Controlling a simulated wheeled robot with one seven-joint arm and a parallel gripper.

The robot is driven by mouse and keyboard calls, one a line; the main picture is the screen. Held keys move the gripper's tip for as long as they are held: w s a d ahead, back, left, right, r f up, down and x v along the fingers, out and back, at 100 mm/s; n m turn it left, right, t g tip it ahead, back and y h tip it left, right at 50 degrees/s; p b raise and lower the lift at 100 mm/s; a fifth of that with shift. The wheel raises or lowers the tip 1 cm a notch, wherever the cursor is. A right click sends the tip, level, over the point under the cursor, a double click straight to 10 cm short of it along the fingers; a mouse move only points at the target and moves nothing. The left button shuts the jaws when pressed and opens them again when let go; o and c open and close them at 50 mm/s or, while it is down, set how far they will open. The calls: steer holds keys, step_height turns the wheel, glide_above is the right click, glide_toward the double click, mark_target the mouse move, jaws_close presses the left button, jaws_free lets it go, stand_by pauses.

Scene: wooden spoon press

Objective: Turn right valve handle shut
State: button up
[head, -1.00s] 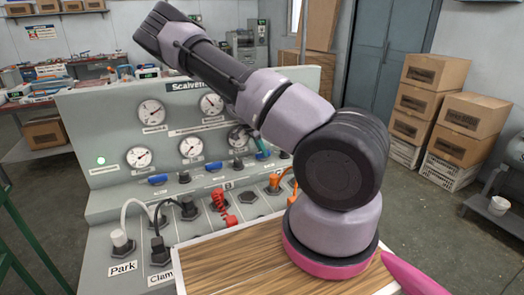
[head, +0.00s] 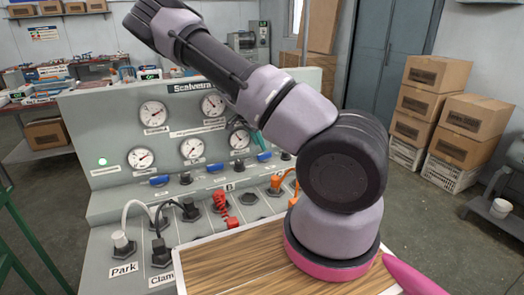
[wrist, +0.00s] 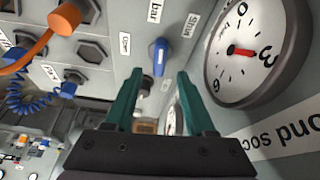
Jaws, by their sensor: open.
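My gripper (wrist: 159,82) is open and empty in the wrist view, its two teal fingers pointing at the panel. A blue valve handle (wrist: 160,58) stands on the panel between and beyond the fingertips, apart from them as far as I can see. In the head view, a teal finger of my gripper (head: 262,146) shows in front of the panel's right part, mostly hidden by my arm. Two blue valve handles show farther left, one under the left gauges (head: 158,180) and one in the middle (head: 215,167).
A gauge (wrist: 258,50) is close beside the right finger in the wrist view. An orange plug (wrist: 65,18) and a blue coiled cable (wrist: 35,103) are on the left. In the head view, red plugs (head: 222,207) and a wooden board (head: 230,258) lie below the panel.

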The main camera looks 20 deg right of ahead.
steer(key=v, duration=0.5)
steer(key=shift+a+r, duration=0.1)
steer(key=shift+r, duration=0.15)
